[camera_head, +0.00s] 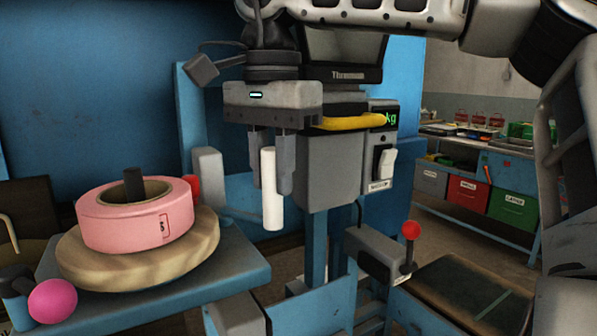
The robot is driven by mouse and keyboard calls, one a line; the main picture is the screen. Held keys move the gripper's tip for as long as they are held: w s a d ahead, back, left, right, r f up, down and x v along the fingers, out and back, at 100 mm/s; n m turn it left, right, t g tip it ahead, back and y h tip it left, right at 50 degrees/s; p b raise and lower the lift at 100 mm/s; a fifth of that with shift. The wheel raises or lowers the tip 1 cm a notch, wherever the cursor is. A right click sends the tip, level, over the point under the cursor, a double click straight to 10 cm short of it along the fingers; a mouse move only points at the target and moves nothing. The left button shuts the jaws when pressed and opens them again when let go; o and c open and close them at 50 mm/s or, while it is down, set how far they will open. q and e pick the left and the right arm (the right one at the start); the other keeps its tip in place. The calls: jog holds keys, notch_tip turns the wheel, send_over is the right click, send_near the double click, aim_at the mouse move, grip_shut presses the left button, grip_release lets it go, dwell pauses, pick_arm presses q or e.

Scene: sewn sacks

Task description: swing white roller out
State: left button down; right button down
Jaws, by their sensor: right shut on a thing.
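The white roller (271,205) is a smooth upright cylinder in the middle of the head view. My right gripper (270,183) points down over it from above, with one grey finger on each side. The fingers are shut on the roller's upper part, and its lower end hangs below the fingertips. The gripper body hides what is behind the roller's top, and I cannot see how the roller is mounted. My left gripper is not in view.
A pink tape roll (120,229) lies on a round wooden disc (190,245) on a blue table at left. A pink ball knob (53,301) is at front left. A grey scale box with a yellow handle (350,123) stands close right. A red-knobbed lever (411,230) is below it.

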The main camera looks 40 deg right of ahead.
aim_at(271, 149)
dwell(0.3)
jog(key=c, duration=1.2)
grip_release()
jog(key=shift+r, duration=0.15)
jog(key=shift+r, duration=0.35)
jog(key=r, duration=0.3)
jog(key=shift+s+a, duration=0.2)
jog(key=s+a+r, duration=0.7)
jog(key=s+r, duration=0.2)
jog(key=s, duration=0.2)
jog(key=shift+a, duration=0.3)
jog(key=shift+s, duration=0.1)
